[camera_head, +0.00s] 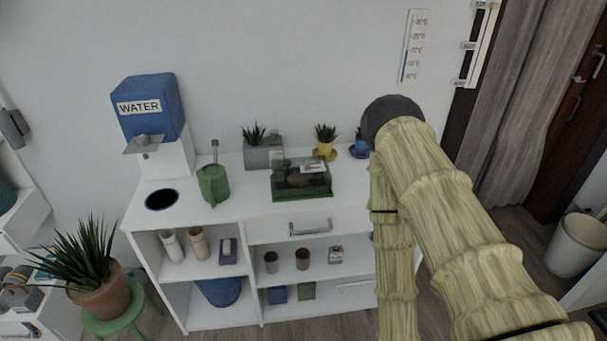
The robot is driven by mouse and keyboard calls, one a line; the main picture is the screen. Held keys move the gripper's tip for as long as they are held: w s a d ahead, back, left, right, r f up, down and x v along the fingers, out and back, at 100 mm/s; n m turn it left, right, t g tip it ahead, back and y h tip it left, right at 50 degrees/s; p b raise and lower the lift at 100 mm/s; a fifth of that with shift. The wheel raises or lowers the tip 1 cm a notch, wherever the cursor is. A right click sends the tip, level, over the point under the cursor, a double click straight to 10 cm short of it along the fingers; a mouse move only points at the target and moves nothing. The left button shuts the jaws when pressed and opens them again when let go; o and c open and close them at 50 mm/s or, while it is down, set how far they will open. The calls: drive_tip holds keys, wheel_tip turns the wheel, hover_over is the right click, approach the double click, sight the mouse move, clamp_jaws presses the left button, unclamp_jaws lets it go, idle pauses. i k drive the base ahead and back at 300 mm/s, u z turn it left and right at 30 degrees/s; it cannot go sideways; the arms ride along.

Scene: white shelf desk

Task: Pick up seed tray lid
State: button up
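A small dark-green, see-through seed tray (302,192) sits on top of the white shelf desk, right of its middle. Its clear lid (291,174) appears to be on it, with a pale label or handle on the top at the right. The line between lid and tray is too small to make out. My arm, with a bamboo-like surface, rises at the right of the picture, apart from the tray in the picture. My gripper does not show.
A green watering can (213,184) stands left of the tray. Behind it are a grey planter (263,156), a yellow pot (324,149) and a blue pot (360,149). A blue water dispenser (150,107) stands at the back left. The desk's front edge beside the tray is clear.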

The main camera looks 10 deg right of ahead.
sight(290, 177)
drive_tip(key=u, duration=0.55)
drive_tip(key=k, duration=0.6)
drive_tip(key=u, duration=0.6)
drive_tip(key=i, duration=0.65)
drive_tip(key=z, duration=0.9)
drive_tip(key=i, duration=0.75)
drive_tip(key=z, duration=0.8)
